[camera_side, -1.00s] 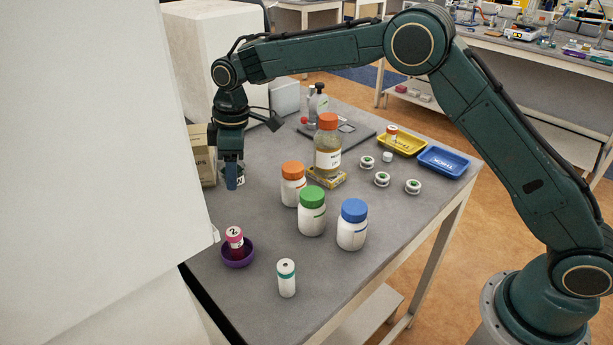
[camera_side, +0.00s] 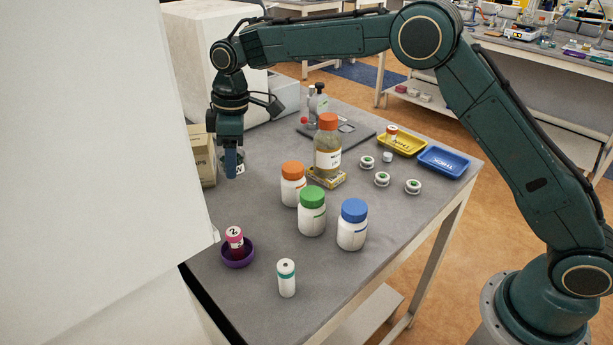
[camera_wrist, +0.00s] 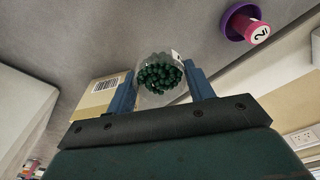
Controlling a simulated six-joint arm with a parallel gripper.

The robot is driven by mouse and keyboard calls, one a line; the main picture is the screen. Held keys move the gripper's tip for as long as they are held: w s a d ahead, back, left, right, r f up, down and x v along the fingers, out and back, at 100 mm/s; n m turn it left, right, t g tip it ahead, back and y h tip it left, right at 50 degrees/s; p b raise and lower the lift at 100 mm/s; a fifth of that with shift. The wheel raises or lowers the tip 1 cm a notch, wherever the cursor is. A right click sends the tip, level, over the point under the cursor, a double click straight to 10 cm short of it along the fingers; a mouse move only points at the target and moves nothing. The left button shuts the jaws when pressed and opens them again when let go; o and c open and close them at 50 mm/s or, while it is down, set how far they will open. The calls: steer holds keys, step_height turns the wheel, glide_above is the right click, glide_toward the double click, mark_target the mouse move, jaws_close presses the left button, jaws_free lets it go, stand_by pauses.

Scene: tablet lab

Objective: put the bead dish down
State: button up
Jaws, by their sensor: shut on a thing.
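The bead dish is a clear dish of dark green beads with a white label. In the wrist view the bead dish (camera_wrist: 160,73) sits between the two blue fingers of my gripper (camera_wrist: 161,88), which is shut on it. In the side view my gripper (camera_side: 232,163) points down at the far left of the bench, beside the cardboard box. There the dish (camera_side: 239,167) is mostly hidden behind a finger, with its label showing. It appears held above the bench top; its exact height is hard to tell.
A cardboard box (camera_side: 203,157) stands close left of my gripper. A purple bowl (camera_side: 237,255) holds a pink vial. White bottles with orange, green and blue caps (camera_side: 352,227) stand mid-bench. Yellow (camera_side: 402,146) and blue (camera_side: 444,163) trays lie right. Bare bench (camera_side: 235,205) lies in front of the gripper.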

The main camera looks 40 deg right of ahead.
steer(key=s+d+r, duration=0.5)
steer(key=s+d, duration=0.5)
steer(key=s+d+r+n, duration=0.1)
steer(key=s+d+r, duration=0.4)
steer(key=s+d, duration=0.4)
steer(key=shift+s+d+n, duration=0.3)
steer(key=shift+s+d, duration=0.1)
steer(key=shift+s, duration=0.1)
step_height(320, 180, down, 16)
steer(key=shift+r, duration=0.2)
steer(key=shift+f, duration=0.15)
steer(key=shift+f, duration=2)
steer(key=shift+f, duration=0.1)
